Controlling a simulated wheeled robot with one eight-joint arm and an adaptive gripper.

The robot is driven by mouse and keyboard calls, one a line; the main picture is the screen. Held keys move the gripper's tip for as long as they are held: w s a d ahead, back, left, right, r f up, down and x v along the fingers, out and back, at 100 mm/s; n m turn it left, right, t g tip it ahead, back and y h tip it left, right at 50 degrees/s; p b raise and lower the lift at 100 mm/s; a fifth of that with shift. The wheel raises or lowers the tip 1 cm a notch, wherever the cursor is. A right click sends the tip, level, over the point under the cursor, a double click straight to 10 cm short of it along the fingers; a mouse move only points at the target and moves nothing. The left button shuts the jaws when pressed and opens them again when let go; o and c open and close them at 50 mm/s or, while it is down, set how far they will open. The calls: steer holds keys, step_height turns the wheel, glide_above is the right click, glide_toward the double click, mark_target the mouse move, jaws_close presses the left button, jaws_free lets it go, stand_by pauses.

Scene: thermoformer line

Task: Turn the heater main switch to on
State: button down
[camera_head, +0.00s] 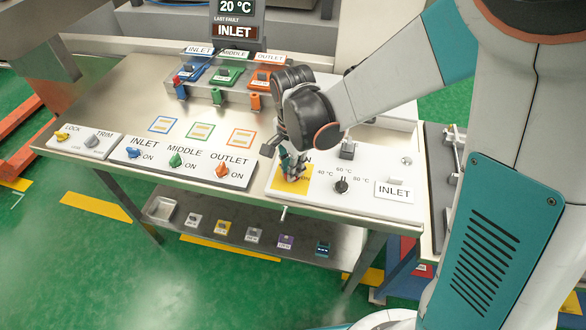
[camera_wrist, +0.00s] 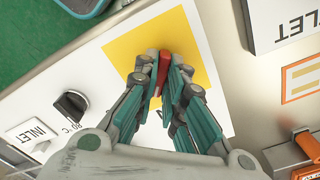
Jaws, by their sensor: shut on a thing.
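The heater main switch is a red handle (camera_wrist: 163,66) on a yellow square (camera_wrist: 117,48) in the wrist view. The yellow square also shows in the head view (camera_head: 279,184), on the white panel at the table's right part. My gripper (camera_head: 293,174) points down over the square and hides the handle there. In the wrist view my gripper (camera_wrist: 162,78) is shut on the red handle, one finger on each side. An "ON" label is partly hidden behind my gripper, so I cannot tell the handle's exact setting.
A black temperature knob (camera_head: 342,186) and an INLET plate (camera_head: 394,191) are to the right on the same panel. Blue (camera_head: 134,154), green (camera_head: 175,160) and orange (camera_head: 222,170) knobs are to the left. A display (camera_head: 235,19) reads 20 °C.

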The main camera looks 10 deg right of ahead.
steer(key=shift+m, duration=0.4)
steer(key=shift+m, duration=1.4)
steer(key=shift+b, duration=0.3)
steer(key=shift+m, duration=1.4)
steer(key=shift+m+b, duration=0.45)
steer(key=shift+m, duration=0.95)
